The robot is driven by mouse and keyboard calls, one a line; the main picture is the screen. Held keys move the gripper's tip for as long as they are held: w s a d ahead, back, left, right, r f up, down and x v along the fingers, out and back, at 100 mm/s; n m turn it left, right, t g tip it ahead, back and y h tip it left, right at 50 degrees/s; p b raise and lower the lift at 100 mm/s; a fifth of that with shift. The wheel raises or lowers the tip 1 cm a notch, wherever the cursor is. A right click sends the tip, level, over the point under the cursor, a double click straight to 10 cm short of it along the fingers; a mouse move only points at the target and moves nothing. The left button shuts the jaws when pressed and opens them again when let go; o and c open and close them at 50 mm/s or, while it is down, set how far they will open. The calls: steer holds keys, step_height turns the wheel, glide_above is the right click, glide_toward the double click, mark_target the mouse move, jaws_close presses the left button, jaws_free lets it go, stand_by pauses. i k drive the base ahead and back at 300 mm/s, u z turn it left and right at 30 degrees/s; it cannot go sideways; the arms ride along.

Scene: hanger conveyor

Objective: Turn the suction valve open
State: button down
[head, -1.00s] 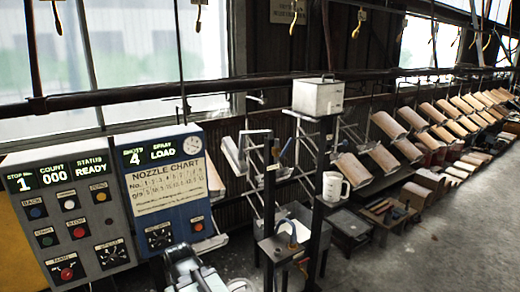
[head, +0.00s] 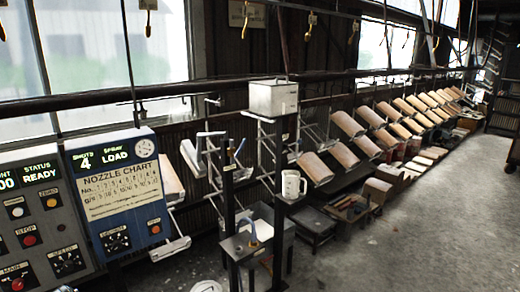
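I cannot make out for certain which part is the suction valve. A dark stand (head: 229,215) in the middle carries a grey metal tank (head: 250,243) low down. A blue handle-like piece (head: 240,147) is higher on the stand. Whether any of these is open or shut is too small to tell. My gripper is not clearly in view; only pale parts, probably of my arm, show at the bottom edge.
A control panel (head: 35,240) and a blue panel with a nozzle chart (head: 118,195) stand at left. Racks of tan boards (head: 348,124) run back right. The floor (head: 430,235) at right is clear.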

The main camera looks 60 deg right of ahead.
mark_target(245, 141)
steer(key=k, duration=0.95)
steer(key=z, duration=0.65)
steer(key=i, duration=0.95)
steer(key=u, duration=0.05)
